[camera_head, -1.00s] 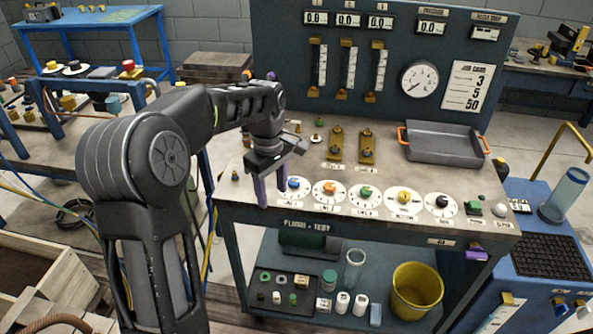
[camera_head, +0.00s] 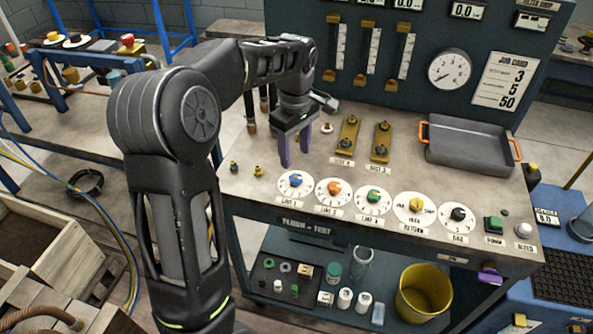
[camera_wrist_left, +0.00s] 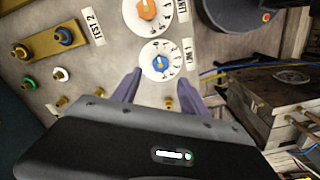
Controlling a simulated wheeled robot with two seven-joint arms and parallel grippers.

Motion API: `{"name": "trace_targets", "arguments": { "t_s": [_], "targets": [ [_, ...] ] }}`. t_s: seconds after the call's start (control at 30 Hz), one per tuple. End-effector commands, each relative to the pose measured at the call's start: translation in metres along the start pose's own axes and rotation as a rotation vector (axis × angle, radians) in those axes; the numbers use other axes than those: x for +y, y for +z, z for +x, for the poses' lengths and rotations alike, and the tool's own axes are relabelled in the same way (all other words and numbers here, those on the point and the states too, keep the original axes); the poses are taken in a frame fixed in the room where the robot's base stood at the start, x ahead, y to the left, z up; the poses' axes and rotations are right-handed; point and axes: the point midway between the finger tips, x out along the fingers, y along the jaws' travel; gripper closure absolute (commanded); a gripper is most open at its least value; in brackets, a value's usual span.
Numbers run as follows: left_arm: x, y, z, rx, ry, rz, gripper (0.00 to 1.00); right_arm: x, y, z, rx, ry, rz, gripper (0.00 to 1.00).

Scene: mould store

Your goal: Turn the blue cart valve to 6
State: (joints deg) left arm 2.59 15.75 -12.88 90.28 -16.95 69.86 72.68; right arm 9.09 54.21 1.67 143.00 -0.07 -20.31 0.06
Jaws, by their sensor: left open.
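The blue valve knob (camera_head: 295,181) sits on a white numbered dial at the left end of the row on the cart top (camera_head: 262,205). In the left wrist view the blue knob (camera_wrist_left: 161,63) lies just beyond the fingertips, by the LINE 1 label; its exact setting is too small to read. My left gripper (camera_head: 296,150) is open and empty, with purple fingers pointing down above the cart, behind the blue dial and apart from it. The open fingers also show in the left wrist view (camera_wrist_left: 160,85). My right gripper is not clearly identifiable.
Orange (camera_head: 334,188), green (camera_head: 372,196), yellow (camera_head: 415,204) and black (camera_head: 458,213) knobs continue the row rightward. Brass test fittings (camera_head: 347,140) stand behind. A grey tray (camera_head: 470,145) is at the back right. Small brass pegs (camera_head: 258,171) stand left of the blue dial.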

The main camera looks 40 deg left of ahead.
Motion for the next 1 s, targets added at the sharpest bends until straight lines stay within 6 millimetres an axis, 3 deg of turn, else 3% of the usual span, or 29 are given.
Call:
{"name": "trace_targets", "arguments": {
  "t_s": [0.53, 0.87, 1.0],
  "targets": [
    [-0.001, 0.000, 0.070, -0.001, -0.002, 0.000, 0.49, -0.002, 0.000, -0.006, 0.000, 0.000, 0.000, 0.50],
    [0.000, 0.000, 0.076, -0.001, 0.000, 0.000, 0.49, -0.002, 0.000, -0.006, 0.000, 0.000, 0.000, 0.50],
    [0.000, 0.000, 0.076, -0.001, 0.000, 0.000, 0.58, -0.002, 0.000, -0.006, 0.000, 0.000, 0.000, 0.50]
  ]
}}
